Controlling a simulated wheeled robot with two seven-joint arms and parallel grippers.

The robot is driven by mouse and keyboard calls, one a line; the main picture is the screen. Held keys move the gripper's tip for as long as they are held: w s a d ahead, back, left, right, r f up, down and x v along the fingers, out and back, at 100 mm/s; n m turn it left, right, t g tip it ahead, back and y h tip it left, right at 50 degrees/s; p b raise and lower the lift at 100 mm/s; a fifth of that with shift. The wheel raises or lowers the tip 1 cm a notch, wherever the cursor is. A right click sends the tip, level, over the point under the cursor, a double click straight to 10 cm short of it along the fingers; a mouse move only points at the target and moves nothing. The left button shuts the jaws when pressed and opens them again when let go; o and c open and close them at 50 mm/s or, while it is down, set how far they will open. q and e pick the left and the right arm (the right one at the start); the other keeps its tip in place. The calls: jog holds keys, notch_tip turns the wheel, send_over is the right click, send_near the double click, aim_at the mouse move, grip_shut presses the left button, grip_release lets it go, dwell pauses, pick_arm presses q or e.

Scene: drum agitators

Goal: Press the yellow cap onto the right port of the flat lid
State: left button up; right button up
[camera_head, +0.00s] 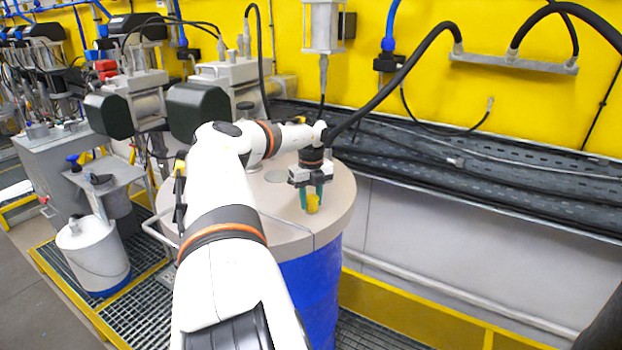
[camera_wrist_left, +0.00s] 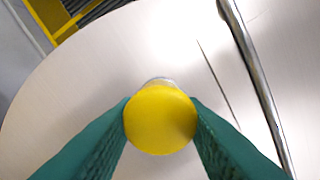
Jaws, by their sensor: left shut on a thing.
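The yellow cap (camera_head: 313,204) is between the green fingertips of my left gripper (camera_head: 312,196), over the front right part of the flat beige lid (camera_head: 285,238) on the blue drum. In the left wrist view my left gripper (camera_wrist_left: 160,122) is shut on the round yellow cap (camera_wrist_left: 160,119). A pale grey rim, perhaps the port (camera_wrist_left: 157,81), shows just behind the cap there. The cap hides most of it, so I cannot tell whether the cap touches or sits on it. The flat lid (camera_wrist_left: 80,85) fills most of that view. My right gripper is not in view.
A thin metal rod (camera_wrist_left: 252,70) crosses the lid in the left wrist view. Agitator machines (camera_head: 215,90) stand behind and left of the drum. A white bucket (camera_head: 93,255) stands on the grating at left. Black hoses (camera_head: 400,72) hang along the yellow wall.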

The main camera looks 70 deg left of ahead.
pick_arm(q)
jog(key=shift+s+d+f, duration=0.1)
jog(key=shift+d+f, duration=0.1)
jog(key=shift+f, duration=0.3)
dwell(0.3)
jog(key=o, duration=1.1)
jog(key=shift+a, duration=0.2)
jog(key=shift+r, duration=0.15)
jog(key=shift+r+p, duration=0.3)
jog(key=shift+r, duration=0.25)
notch_tip(320, 180, up, 3)
jog(key=shift+r+p, duration=0.1)
jog(key=shift+p, duration=0.95)
jog(key=shift+f, duration=0.2)
